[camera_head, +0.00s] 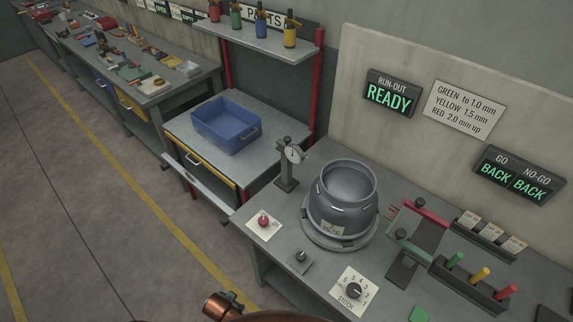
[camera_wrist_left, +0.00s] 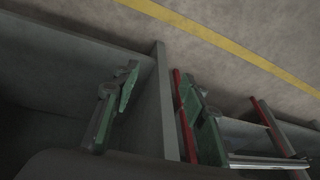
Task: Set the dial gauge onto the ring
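The dial gauge (camera_head: 293,154) has a round white face and sits at the top of a dark post (camera_head: 286,178) on the bench. The ring (camera_head: 344,197) is a grey open-topped cylinder to its right, on a round base (camera_head: 337,238). The gauge is apart from the ring. My left gripper (camera_wrist_left: 160,92) shows in the left wrist view with its green fingers wide apart and nothing between them. Neither gauge nor ring shows in that view. My right gripper is in neither view.
A red knob (camera_head: 263,221), a small dark knob (camera_head: 300,257) and a stitch dial (camera_head: 354,290) sit along the bench front. Red and green handled gauges (camera_head: 418,228) stand right of the ring. A blue bin (camera_head: 226,125) is on the side table.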

